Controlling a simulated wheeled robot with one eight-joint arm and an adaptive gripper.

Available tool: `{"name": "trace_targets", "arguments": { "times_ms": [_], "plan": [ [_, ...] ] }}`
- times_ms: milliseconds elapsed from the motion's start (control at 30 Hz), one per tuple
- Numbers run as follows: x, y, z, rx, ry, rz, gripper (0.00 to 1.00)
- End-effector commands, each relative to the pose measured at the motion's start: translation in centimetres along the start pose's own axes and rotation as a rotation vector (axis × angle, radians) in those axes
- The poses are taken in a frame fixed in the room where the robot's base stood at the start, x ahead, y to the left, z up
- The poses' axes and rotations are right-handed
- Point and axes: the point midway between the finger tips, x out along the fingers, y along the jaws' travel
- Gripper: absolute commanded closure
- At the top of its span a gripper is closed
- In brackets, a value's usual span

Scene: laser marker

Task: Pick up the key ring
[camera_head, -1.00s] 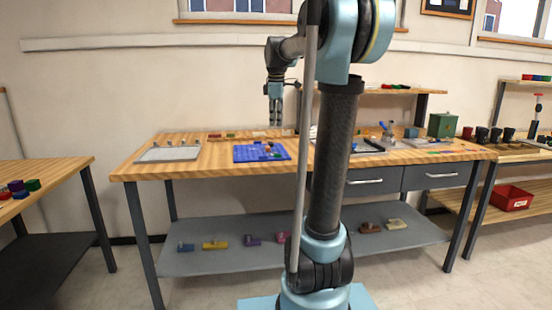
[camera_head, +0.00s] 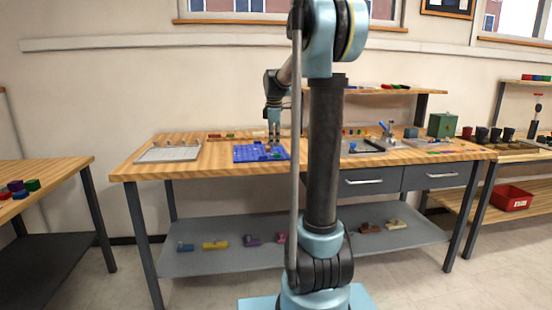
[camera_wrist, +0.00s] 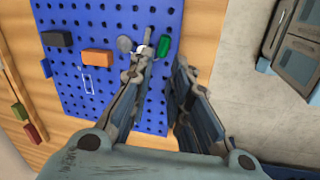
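My gripper (camera_head: 274,138) is over the blue pegboard mat (camera_head: 243,154) on the workbench. In the wrist view my gripper (camera_wrist: 163,65) is open, with a gap between its two fingers and nothing held. Just beyond the left fingertip lies a small cluster on the blue mat (camera_wrist: 105,17): a grey round piece (camera_wrist: 124,43), a pale ring-like part and a thin grey piece. This looks like the key ring (camera_wrist: 139,47), partly hidden by the finger. A green piece (camera_wrist: 163,46) lies just right of it, ahead of the gap.
On the mat are an orange block (camera_wrist: 97,57) and a dark block (camera_wrist: 57,39), left of the fingers. A grey tray (camera_head: 168,153) lies left on the bench. A grey metal object (camera_wrist: 300,58) stands at the wrist view's right. Bare wood separates mat and tray.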

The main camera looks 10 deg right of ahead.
Motion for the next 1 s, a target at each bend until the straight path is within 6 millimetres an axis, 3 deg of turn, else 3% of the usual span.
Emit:
{"name": "trace_targets", "arguments": {
  "times_ms": [267,533,867,967,1000],
  "plan": [
    [1.8,0.0,0.1,0.000,0.000,0.000,0.82],
    [5.3,-0.1,0.2,0.001,0.000,0.001,0.82],
    [6.0,-0.2,0.2,0.000,0.000,0.002,0.82],
    [6.0,-0.2,0.2,0.000,0.000,0.002,1.00],
    [6.0,-0.2,0.2,0.000,0.000,0.001,1.00]
  ]
}}
